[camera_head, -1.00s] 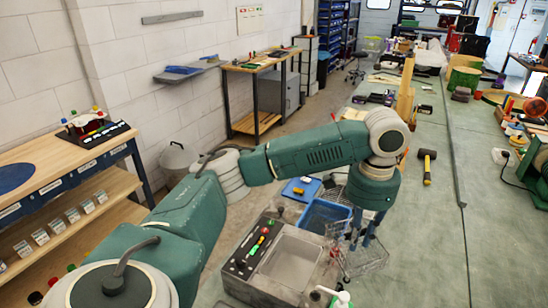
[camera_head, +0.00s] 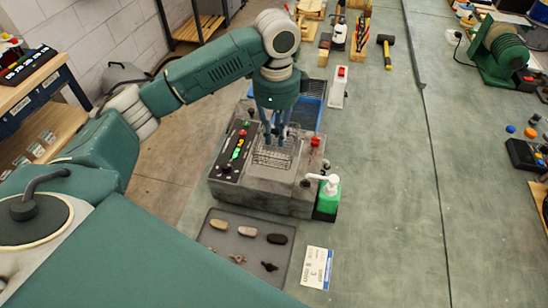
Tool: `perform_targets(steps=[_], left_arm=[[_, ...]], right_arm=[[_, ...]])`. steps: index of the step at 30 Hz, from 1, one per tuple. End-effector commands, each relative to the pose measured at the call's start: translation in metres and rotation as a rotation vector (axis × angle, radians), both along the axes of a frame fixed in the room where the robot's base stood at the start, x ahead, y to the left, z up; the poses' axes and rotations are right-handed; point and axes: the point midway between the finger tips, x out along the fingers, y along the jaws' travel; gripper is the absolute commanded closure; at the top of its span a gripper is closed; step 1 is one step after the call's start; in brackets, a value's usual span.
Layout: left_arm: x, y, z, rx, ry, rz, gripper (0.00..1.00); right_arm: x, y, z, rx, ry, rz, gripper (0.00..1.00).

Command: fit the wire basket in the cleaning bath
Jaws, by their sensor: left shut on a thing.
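The cleaning bath (camera_head: 262,196) is a grey box on the bench with a control panel of coloured buttons along its left side. The wire basket (camera_head: 272,157) is at the opening of the bath, within its outline. I cannot tell how deep it sits or whether it touches the bottom. My left gripper (camera_head: 275,137) points down over the bath and is shut on the basket; its fingers hide part of the basket's far side. My right gripper is not in view.
A dark tray (camera_head: 221,243) with small parts and a label card (camera_head: 317,267) lie in front.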

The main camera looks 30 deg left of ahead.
Motion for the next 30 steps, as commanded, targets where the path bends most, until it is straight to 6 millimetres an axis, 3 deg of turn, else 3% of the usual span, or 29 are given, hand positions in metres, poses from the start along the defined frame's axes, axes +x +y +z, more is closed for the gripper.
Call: perform_targets(steps=[6,18,22,30], left_arm=[[-0.001,0.001,-0.047,0.001,0.002,0.002,1.00],[-0.001,0.000,-0.094,0.000,0.002,0.003,1.00],[0.000,0.001,-0.104,0.001,0.000,0.002,1.00],[0.000,0.001,-0.105,0.000,-0.001,0.002,1.00]], right_arm=[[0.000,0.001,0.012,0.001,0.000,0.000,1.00],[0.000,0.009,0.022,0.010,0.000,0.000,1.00],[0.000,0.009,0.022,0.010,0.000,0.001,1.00],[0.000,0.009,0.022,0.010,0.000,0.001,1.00]])
